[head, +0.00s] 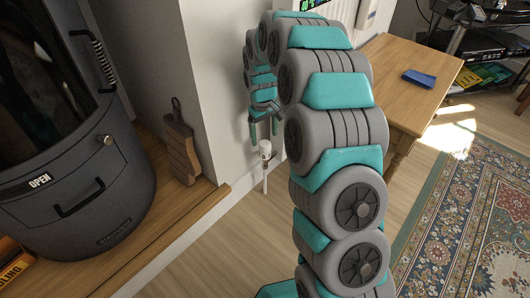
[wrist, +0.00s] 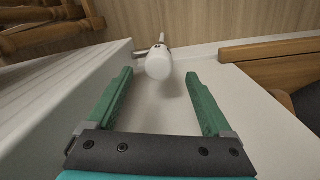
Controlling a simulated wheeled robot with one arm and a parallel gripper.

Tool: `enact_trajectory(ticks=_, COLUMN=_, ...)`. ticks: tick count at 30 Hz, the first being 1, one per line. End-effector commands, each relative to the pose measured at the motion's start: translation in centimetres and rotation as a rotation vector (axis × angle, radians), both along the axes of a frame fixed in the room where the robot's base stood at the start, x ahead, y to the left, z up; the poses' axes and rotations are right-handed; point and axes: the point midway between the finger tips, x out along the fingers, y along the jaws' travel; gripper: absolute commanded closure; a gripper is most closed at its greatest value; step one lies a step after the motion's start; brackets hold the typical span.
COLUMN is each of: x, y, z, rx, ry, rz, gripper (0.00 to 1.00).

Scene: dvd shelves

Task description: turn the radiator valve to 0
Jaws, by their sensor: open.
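The radiator valve (head: 265,149) is a small white rounded knob on a thin white pipe, low beside the wall, with the pipe running down to the floor. My gripper (head: 263,134) is open just above it, pointing down. In the wrist view the valve (wrist: 159,64) lies centred between the two green fingertips of my gripper (wrist: 159,74), with a gap on both sides. The knob seems at or just beyond the tips; I cannot tell its exact depth. No marking or number on the knob is readable.
A white panel (wrist: 60,100) runs close along the left in the wrist view. A wooden board (head: 180,145) leans on the wall by a dark stove (head: 75,130). A wooden table (head: 400,75) with a blue item (head: 419,78) stands right of my arm.

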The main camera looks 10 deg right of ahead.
Motion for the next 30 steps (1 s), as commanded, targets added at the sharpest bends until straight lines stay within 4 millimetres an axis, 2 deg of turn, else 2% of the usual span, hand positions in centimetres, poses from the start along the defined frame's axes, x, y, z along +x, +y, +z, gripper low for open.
enact_trajectory(ticks=8, x=0.2, y=-0.1, z=-2.1, rx=-0.001, ry=0.002, rz=0.002, gripper=0.15)
enact_trajectory(ticks=19, x=0.2, y=-0.3, z=-7.4, rx=-0.001, ry=0.003, rz=0.002, gripper=0.15)
enact_trajectory(ticks=29, x=0.3, y=-0.3, z=-7.9, rx=-0.001, ry=-0.001, rz=0.002, gripper=0.15)
enact_trajectory(ticks=30, x=0.3, y=-0.3, z=-7.9, rx=-0.001, ry=-0.001, rz=0.002, gripper=0.19)
